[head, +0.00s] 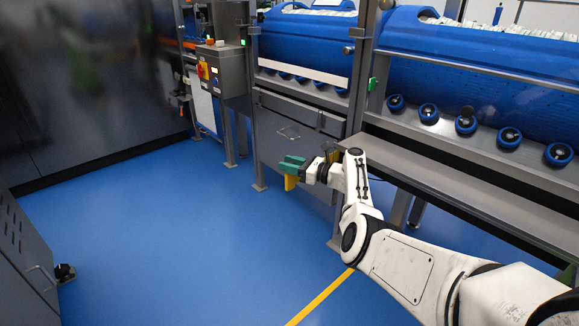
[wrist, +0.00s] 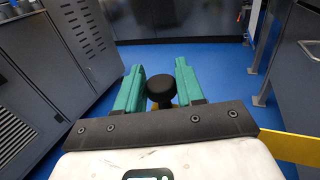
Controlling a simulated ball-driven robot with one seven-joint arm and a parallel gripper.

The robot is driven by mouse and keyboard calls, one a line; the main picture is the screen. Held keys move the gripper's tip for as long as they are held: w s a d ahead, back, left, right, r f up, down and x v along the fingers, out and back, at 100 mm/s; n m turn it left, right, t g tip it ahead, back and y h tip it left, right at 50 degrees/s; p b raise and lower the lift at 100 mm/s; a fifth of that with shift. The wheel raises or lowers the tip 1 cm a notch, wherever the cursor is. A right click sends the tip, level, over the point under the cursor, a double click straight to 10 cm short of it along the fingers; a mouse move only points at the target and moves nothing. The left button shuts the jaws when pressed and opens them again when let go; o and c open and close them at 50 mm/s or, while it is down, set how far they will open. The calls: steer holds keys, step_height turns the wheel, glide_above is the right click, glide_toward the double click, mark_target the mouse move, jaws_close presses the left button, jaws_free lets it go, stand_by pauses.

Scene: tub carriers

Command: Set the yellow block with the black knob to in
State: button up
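My gripper (wrist: 160,82) has two green fingers standing apart, one on each side of a round black knob (wrist: 161,88). Narrow gaps seem to show beside the knob, and I cannot tell whether either finger touches it. The yellow block (head: 290,183) shows in the head view just below the green fingers, in front of the grey cabinet; the fingers and wrist hide much of it. In the wrist view only slivers of yellow show near the fingers. The knob is hidden in the head view.
A grey cabinet with a handle (head: 288,132) stands behind the gripper. A steel shelf (head: 470,180) and blue tubs (head: 480,75) on rollers lie to the right. A control box (head: 220,70) stands at the back. Blue floor (head: 170,220) is clear to the left, up to a dark grey cabinet (head: 22,265).

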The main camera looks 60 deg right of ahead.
steer(key=shift+o, duration=1.4)
steer(key=shift+w+r, duration=0.1)
steer(key=shift+r, duration=0.15)
steer(key=shift+a+f, duration=0.1)
steer(key=shift+f, duration=0.05)
steer(key=s+d+p, duration=0.1)
steer(key=s+p, duration=0.2)
steer(key=s, duration=0.8)
steer(key=shift+p, duration=0.4)
steer(key=shift+w, duration=0.1)
